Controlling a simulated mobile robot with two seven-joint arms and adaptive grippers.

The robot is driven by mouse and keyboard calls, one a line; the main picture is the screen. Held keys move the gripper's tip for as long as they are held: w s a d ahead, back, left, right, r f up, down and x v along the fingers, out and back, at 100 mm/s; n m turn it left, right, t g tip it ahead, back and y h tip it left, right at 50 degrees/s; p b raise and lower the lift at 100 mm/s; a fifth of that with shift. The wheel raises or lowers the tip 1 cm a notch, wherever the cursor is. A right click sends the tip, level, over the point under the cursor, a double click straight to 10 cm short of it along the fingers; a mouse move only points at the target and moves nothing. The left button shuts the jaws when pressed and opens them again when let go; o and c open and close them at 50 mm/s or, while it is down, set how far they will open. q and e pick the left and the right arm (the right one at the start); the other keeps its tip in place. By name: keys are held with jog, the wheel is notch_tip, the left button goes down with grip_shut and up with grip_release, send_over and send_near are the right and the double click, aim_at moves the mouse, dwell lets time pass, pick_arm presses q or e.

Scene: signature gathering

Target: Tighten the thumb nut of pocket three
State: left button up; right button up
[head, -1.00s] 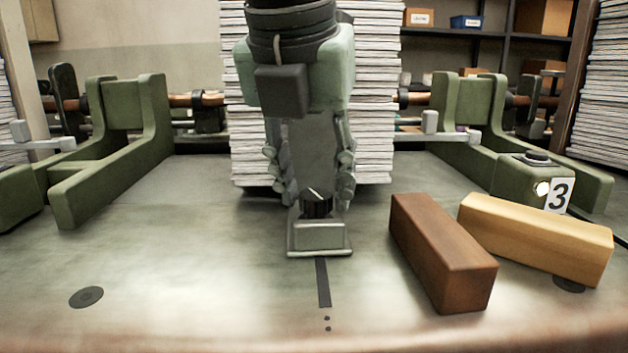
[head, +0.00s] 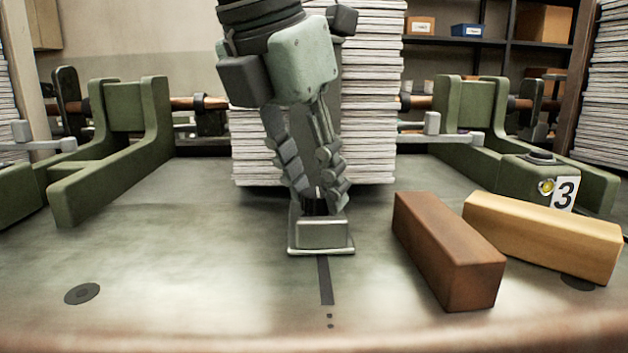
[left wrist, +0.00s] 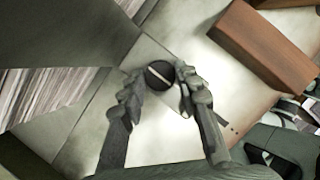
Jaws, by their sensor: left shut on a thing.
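The thumb nut (head: 317,204) is a dark round knob on a small metal block (head: 322,234) at the front middle of the bench. My left gripper (head: 316,188) comes down from above, turned at an angle, and is shut on the nut. In the left wrist view the black nut (left wrist: 159,75), with a pale line across its top, sits between the fingertips (left wrist: 160,84). In the head view the fingers hide much of it. A white "3" plate (head: 563,194) stands at the right on a green block with a yellowish lamp (head: 546,187).
A dark brown block (head: 448,250) and a light wooden block (head: 545,236) lie right of the nut. A tall paper stack (head: 370,110) stands behind the gripper. Green brackets (head: 115,150) flank the bench. The left front bench is clear.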

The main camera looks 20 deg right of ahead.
pick_arm(q)
jog(key=o, duration=1.2)
jog(key=shift+c, duration=0.2)
jog(key=shift+r, duration=0.1)
jog(key=v, duration=1.2)
